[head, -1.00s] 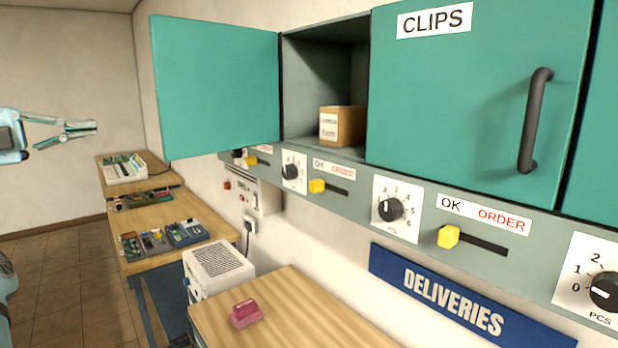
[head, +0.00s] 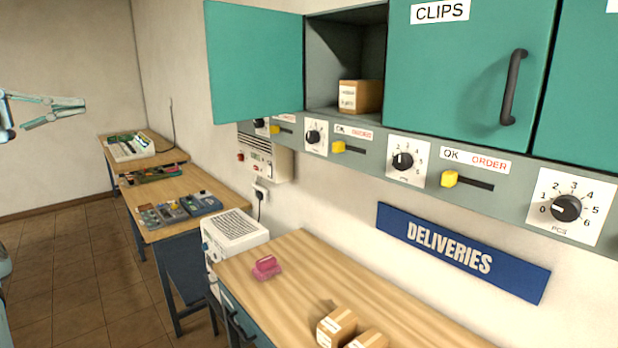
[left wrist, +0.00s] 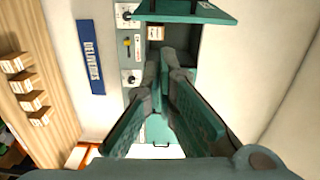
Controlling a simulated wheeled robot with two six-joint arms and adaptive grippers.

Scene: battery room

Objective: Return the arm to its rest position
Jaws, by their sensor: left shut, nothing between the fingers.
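My left gripper (head: 56,112) is at the far left of the head view, in the air, apart from the cabinet and the benches. Its fingers are shut with nothing between them. In the left wrist view its fingers (left wrist: 166,62) point toward the cabinet, which is some distance off. One teal cabinet door (head: 254,62) stands open, with a small cardboard box (head: 361,96) inside the compartment. The CLIPS door (head: 470,75) beside it is shut. My right gripper is not seen.
A wooden bench (head: 330,275) holds a pink object (head: 266,267) and cardboard boxes (head: 337,326). A white machine (head: 234,229) stands beside it. Tiled floor (head: 70,265) is open at the left.

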